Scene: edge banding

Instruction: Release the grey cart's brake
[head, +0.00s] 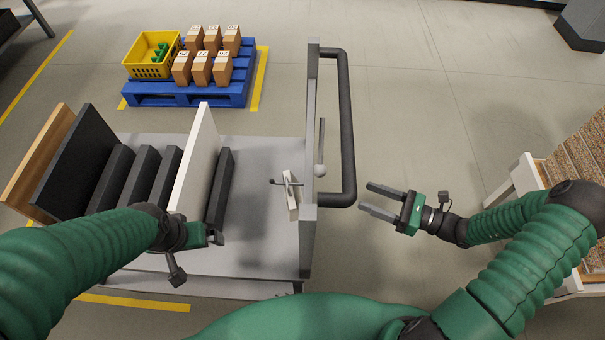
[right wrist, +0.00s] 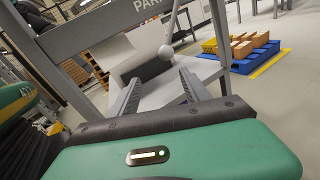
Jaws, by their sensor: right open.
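The grey cart (head: 262,210) stands left of centre in the head view, with a black push handle (head: 347,110) at its right end. A grey lever with a pale ball knob (head: 320,170) is on the outer side of its end frame. In the right wrist view the knob (right wrist: 166,52) shows ahead of the fingers, below partly cut-off lettering. My right gripper (head: 365,198) is open and empty, right of the handle, its fingers pointing at the lever and apart from it. My left gripper (head: 205,238) is over the cart bed, its fingers largely hidden.
Dark and white panels (head: 195,150) stand upright on the cart's left part. A small handle on a white block (head: 292,195) is inside the end frame. A blue pallet (head: 190,93) with boxes and a yellow crate (head: 150,68) lies behind.

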